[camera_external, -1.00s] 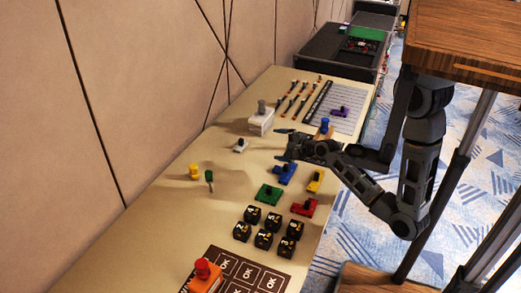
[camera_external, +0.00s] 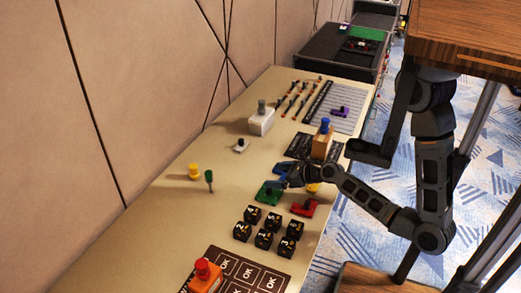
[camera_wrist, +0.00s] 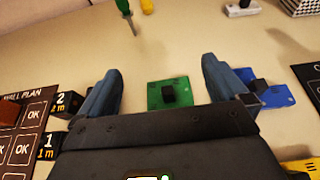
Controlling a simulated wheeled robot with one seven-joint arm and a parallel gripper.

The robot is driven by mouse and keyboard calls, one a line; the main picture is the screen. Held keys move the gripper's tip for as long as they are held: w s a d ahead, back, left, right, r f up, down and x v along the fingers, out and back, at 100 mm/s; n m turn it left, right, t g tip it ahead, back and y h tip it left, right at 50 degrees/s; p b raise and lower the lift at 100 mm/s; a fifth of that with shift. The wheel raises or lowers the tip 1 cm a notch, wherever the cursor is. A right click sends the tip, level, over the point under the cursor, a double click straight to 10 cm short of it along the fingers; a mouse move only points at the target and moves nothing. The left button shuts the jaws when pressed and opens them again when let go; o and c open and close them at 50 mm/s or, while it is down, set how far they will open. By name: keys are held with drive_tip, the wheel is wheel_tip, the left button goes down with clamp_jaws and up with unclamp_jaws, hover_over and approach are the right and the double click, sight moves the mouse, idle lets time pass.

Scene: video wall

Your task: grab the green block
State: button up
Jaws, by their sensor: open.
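The green block (camera_external: 267,195) is a flat green plate with a black knob, lying on the beige table. In the wrist view the green block (camera_wrist: 157,96) lies flat between and just beyond my two fingers. My gripper (camera_wrist: 158,85) is open and empty, its dark blue-grey fingers to either side of the block. In the external view my gripper (camera_external: 282,176) is low over the table at the block's upper right, close to it; whether it touches the block I cannot tell.
A blue block (camera_wrist: 265,94) lies just right of my right finger. A red block (camera_external: 305,207) and several black numbered cubes (camera_external: 264,239) sit nearby. A yellow block (camera_external: 313,188) is partly hidden by my arm. A green-handled tool (camera_external: 209,178) stands left, with bare table between.

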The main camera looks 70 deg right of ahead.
sight(272, 191)
wheel_tip(272, 191, down, 5)
drive_tip(key=shift+f+b, duration=0.15)
drive_tip(key=shift+b, duration=0.25)
drive_tip(key=f, duration=0.3)
drive_tip(key=shift+w+f+b, duration=0.2)
drive_tip(key=shift+w+b, duration=0.05)
drive_tip(key=shift+b, duration=0.1)
drive_tip(key=shift+x, duration=1.25)
drive_tip(key=shift+r, duration=0.1)
drive_tip(key=shift+c, duration=0.2)
drive_tip(key=c, duration=0.7)
